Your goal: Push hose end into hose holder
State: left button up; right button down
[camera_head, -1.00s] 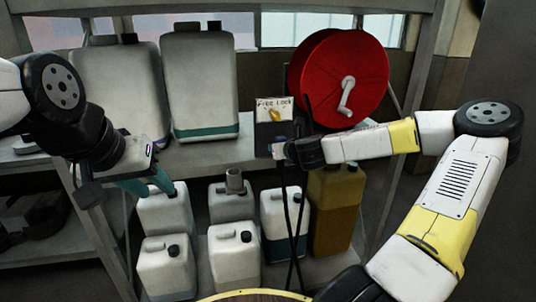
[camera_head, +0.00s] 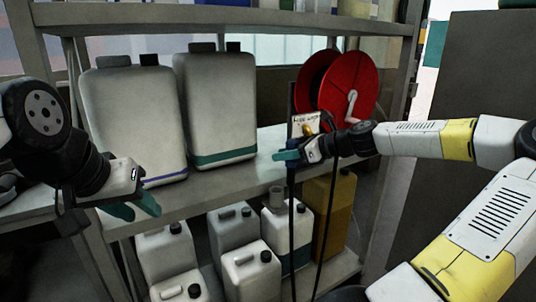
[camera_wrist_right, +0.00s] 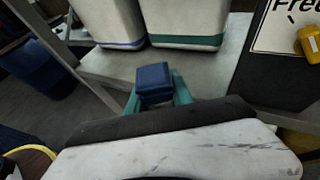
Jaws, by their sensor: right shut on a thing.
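My right gripper (camera_head: 288,156) points left, just in front of the shelf edge and below the black panel with a white "Free Lock" label (camera_head: 305,124). In the right wrist view its teal fingers are shut on a blue block-like piece (camera_wrist_right: 153,82), likely the hose end. A black hose (camera_head: 291,230) hangs straight down from by this gripper, and a second dark strand (camera_head: 328,225) hangs to its right. A yellow fitting (camera_wrist_right: 309,42) sits on the panel at the upper right. I cannot make out a separate hose holder. My left gripper (camera_head: 133,208) is empty, its teal fingers apart.
A red hose reel (camera_head: 340,88) stands behind the panel. Large white canisters (camera_head: 215,105) stand on the shelf (camera_head: 240,170). Smaller canisters (camera_head: 252,270) and a brown one (camera_head: 341,215) stand below. Shelf posts flank the space.

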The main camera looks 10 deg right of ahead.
jog(key=w+a+f, duration=0.2)
jog(key=w+f, duration=0.2)
jog(key=w, duration=0.3)
jog(key=shift+a, duration=0.4)
dwell(0.3)
jog(key=shift+f, duration=0.2)
dwell(0.3)
jog(key=shift+f, duration=0.75)
jog(key=shift+f, duration=0.35)
jog(key=shift+f, duration=2.55)
jog(key=shift+f, duration=0.1)
